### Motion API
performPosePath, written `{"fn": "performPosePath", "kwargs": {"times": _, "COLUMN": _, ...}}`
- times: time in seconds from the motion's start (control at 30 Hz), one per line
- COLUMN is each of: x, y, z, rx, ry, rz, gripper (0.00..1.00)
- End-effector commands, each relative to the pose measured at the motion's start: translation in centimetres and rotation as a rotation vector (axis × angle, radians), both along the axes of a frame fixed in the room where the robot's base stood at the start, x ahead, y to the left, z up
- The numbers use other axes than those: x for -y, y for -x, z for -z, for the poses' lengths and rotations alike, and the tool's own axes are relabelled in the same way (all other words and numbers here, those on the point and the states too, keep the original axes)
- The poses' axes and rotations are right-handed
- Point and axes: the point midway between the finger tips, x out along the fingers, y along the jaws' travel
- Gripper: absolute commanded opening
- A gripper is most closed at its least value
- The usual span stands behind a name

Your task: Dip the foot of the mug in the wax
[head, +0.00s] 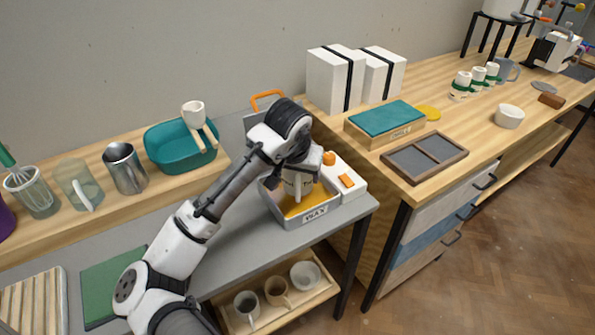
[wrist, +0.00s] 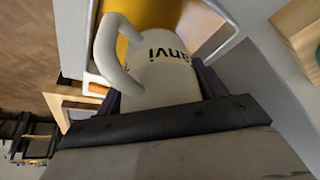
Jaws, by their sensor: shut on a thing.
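The cream mug (wrist: 165,82) with dark lettering and a handle on its left sits between my gripper's fingers in the wrist view. My gripper (head: 298,182) is shut on it, above the wax pan. The grey wax pan (head: 314,217), labelled WAX, holds yellow-orange wax (head: 312,201) and stands on the grey table; the wax (wrist: 150,12) also fills the view beyond the mug in the wrist view. The mug's foot points toward the wax and is hidden. I cannot tell whether it touches the wax.
A white control box with an orange knob (head: 329,158) adjoins the pan. A teal basin (head: 165,151), metal pitcher (head: 124,168) and glass jug (head: 76,184) stand on the left ledge. A wooden tray (head: 290,317) with cups is below. A wooden counter is at right.

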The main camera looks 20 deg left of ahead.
Motion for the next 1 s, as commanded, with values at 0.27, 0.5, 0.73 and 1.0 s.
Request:
{"fn": "performPosePath", "kwargs": {"times": 0.27, "x": 0.0, "y": 0.0, "z": -2.1, "rx": 0.001, "ry": 0.002, "rz": 0.001, "gripper": 0.35}}
{"fn": "performPosePath", "kwargs": {"times": 0.5, "x": 0.0, "y": 0.0, "z": -4.5, "rx": 0.002, "ry": 0.001, "rz": 0.0, "gripper": 0.35}}
{"fn": "performPosePath", "kwargs": {"times": 0.73, "x": 0.0, "y": 0.0, "z": -6.7, "rx": 0.001, "ry": 0.001, "rz": -0.001, "gripper": 0.35}}
{"fn": "performPosePath", "kwargs": {"times": 1.0, "x": 0.0, "y": 0.0, "z": -7.0, "rx": 0.001, "ry": 0.0, "rz": -0.001, "gripper": 0.35}}
